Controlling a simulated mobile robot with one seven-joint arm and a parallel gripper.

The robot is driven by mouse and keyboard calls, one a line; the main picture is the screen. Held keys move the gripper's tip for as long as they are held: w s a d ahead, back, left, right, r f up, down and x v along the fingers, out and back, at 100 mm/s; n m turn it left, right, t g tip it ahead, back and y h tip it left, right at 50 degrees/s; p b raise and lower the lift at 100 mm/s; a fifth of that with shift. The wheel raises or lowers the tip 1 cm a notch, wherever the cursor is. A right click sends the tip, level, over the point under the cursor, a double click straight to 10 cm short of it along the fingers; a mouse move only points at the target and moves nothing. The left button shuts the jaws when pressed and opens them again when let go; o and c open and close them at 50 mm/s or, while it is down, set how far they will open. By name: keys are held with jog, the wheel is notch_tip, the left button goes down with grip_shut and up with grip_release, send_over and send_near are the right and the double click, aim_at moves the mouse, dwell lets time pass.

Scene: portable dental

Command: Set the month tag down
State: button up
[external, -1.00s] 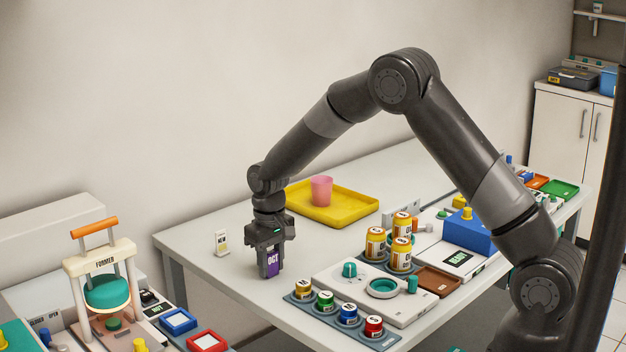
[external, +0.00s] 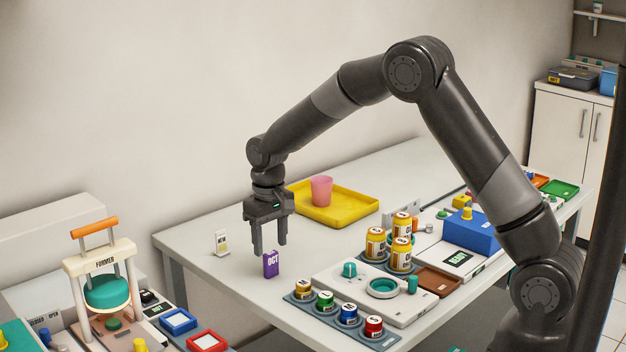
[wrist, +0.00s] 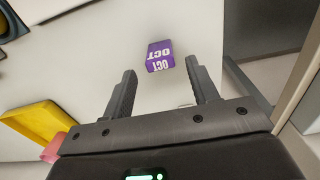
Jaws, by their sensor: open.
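The month tag (external: 271,264) is a small purple block marked OCT. It stands upright on the white table (external: 215,270) near its front left edge. In the wrist view the tag (wrist: 160,57) lies beyond and between the two fingertips, apart from them. My gripper (external: 270,250) is open and empty, with its fingers pointing down just above and behind the tag. Both fingers also show in the wrist view (wrist: 162,66).
A small white tag stand (external: 221,242) is left of the month tag. A yellow tray (external: 350,211) with a pink cup (external: 321,190) is behind. A rack of coloured jars (external: 348,315) is to the right. The table around the tag is clear.

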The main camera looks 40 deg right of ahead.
aim_at(273, 253)
notch_tip(273, 253, up, 6)
jog(key=s+d+r+t, duration=0.1)
jog(key=s+d+r, duration=0.2)
jog(key=s+r, duration=0.5)
jog(key=s+d+r+t, duration=0.2)
jog(key=s+d+r, duration=0.1)
jog(key=s+r, duration=0.55)
jog(key=s+d+t, duration=0.1)
jog(key=s+d, duration=0.1)
jog(key=s, duration=0.8)
jog(key=s+d+t, duration=0.1)
jog(key=s+d, duration=0.1)
jog(key=s, duration=0.8)
jog(key=shift+f+t, duration=0.15)
jog(key=shift+t, duration=0.15)
